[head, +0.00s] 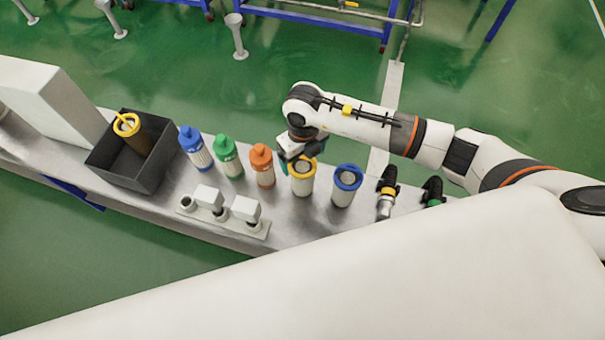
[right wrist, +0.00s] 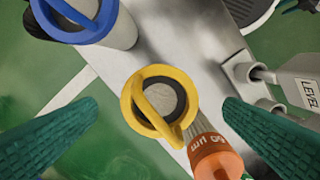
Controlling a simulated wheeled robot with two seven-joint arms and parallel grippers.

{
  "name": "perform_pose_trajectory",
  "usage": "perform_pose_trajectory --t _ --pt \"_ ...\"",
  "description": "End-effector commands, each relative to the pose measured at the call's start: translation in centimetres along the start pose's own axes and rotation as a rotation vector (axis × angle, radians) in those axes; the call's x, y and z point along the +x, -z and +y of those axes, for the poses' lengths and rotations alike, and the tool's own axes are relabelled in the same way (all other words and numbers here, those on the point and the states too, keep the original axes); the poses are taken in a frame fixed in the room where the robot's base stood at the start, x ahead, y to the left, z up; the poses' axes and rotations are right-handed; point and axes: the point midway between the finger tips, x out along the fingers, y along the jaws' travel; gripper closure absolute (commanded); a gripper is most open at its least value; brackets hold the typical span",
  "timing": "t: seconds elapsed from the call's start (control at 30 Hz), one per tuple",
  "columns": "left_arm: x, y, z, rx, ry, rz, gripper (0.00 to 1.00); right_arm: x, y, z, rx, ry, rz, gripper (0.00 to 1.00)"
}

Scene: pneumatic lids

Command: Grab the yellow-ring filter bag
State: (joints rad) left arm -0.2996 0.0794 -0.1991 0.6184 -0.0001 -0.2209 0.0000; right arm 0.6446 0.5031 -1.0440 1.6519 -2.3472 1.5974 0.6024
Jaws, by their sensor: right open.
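The yellow-ring filter bag (head: 302,184) stands upright on the grey bench, with a white body and a yellow ring with a handle on top. In the right wrist view its yellow ring (right wrist: 139,114) lies between the two green fingers of my right gripper (right wrist: 160,108). My right gripper (head: 301,151) is open just above the bag, partly covering its ring in the head view. I cannot tell whether a finger touches it. My left gripper is not in view.
A blue-ring bag (head: 344,193) stands close to the right. Orange (head: 263,166), green (head: 228,157) and blue-capped (head: 195,148) cartridges stand to the left. A white-boxed fixture (head: 228,216) lies in front. Black-handled items (head: 387,192) stand at the right.

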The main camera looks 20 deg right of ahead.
Motion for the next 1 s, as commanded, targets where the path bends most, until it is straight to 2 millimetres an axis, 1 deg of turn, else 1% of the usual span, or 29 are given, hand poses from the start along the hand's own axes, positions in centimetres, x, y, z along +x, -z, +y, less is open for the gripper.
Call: perform_pose_trajectory --t 0.03,0.1,0.2,0.43,0.47,0.5,0.57,0.6,0.83,0.87,1.0 --pt "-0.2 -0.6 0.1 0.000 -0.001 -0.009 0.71 0.8 0.0 0.1 0.001 -0.001 -0.004 0.09" --pt "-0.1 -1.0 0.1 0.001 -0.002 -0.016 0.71 1.8 0.0 0.0 0.000 0.001 -0.002 0.09" --pt "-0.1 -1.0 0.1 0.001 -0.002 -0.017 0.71 2.6 0.0 0.0 0.000 0.001 0.000 0.09" --pt "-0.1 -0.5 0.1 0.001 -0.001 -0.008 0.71 2.8 0.1 0.0 0.000 0.000 0.001 0.09" --pt "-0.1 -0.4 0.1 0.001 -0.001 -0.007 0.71 2.8 0.1 0.0 0.000 0.000 0.001 0.11" --pt "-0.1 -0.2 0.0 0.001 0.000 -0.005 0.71 2.8 0.1 0.0 0.000 0.000 0.001 0.17" --pt "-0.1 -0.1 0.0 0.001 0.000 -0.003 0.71 2.8 0.1 0.0 0.000 0.000 0.001 0.27" --pt "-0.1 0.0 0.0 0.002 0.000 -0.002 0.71 2.8 0.1 0.0 0.000 0.000 0.001 0.33" --pt "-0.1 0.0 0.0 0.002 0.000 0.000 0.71 2.7 0.1 0.0 0.000 0.000 0.001 0.71" --pt "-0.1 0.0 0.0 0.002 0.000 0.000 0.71 2.7 0.1 0.0 0.000 0.000 0.002 0.73" --pt "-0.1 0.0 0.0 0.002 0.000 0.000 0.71 2.7 0.1 0.0 0.000 0.000 0.002 0.73"
